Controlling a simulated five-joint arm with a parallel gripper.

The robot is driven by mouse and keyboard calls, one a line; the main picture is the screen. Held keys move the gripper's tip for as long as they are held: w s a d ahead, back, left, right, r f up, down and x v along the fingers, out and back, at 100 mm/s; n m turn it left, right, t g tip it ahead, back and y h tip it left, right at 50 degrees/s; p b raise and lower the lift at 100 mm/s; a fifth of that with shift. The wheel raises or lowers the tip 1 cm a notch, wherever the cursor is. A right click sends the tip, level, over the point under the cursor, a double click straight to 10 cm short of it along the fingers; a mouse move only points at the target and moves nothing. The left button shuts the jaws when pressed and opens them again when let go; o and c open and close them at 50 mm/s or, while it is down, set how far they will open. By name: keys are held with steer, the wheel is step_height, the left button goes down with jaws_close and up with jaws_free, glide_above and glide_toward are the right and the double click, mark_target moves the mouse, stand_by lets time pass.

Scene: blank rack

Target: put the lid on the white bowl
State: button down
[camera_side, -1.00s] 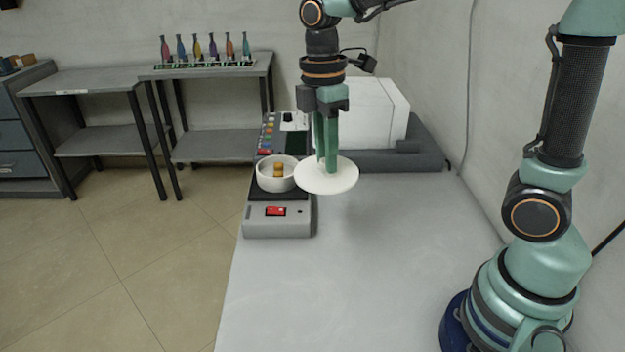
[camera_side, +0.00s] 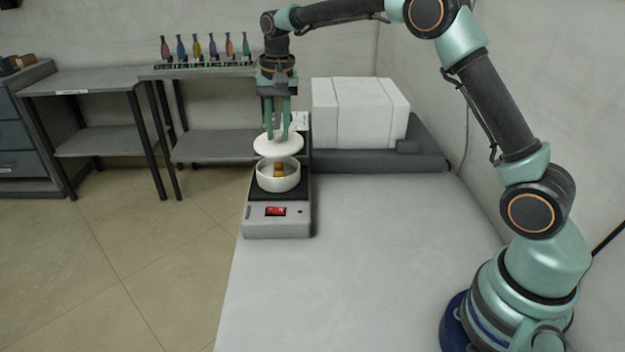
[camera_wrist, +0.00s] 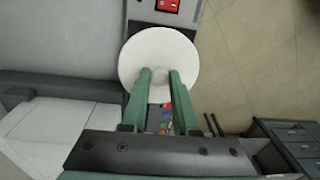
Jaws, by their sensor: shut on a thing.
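The white bowl (camera_side: 278,182) stands on the dark plate of a grey device, with yellow-brown pieces (camera_side: 279,172) inside it. My gripper (camera_side: 277,137) is shut on the white round lid (camera_side: 279,148) by its middle. In the side view the lid is level and above the bowl's far rim, with a gap between them. In the wrist view the lid (camera_wrist: 150,55) lies beneath my fingers (camera_wrist: 160,74) and the bowl is hidden.
The grey device (camera_side: 278,225) has a red display and sits at the table's left edge. A white box (camera_side: 360,110) stands at the back right. The grey table (camera_side: 370,250) is clear in front. Several coloured bottles (camera_side: 205,48) stand on a shelf behind.

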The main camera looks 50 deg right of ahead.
mark_target(277, 148)
steer(key=w+m, duration=0.1)
steer(key=w+d+f+m, duration=0.1)
steer(key=m, duration=0.1)
steer(key=w+d+f+m, duration=0.1)
steer(key=m, duration=0.1)
steer(key=shift+w+f, duration=0.1)
steer(key=shift+f, duration=0.05)
steer(key=shift+d+f, duration=0.1)
steer(key=shift+f, duration=2.45)
steer(key=shift+f, duration=0.4)
steer(key=shift+c, duration=0.6)
jaws_free()
steer(key=shift+r, duration=3.55)
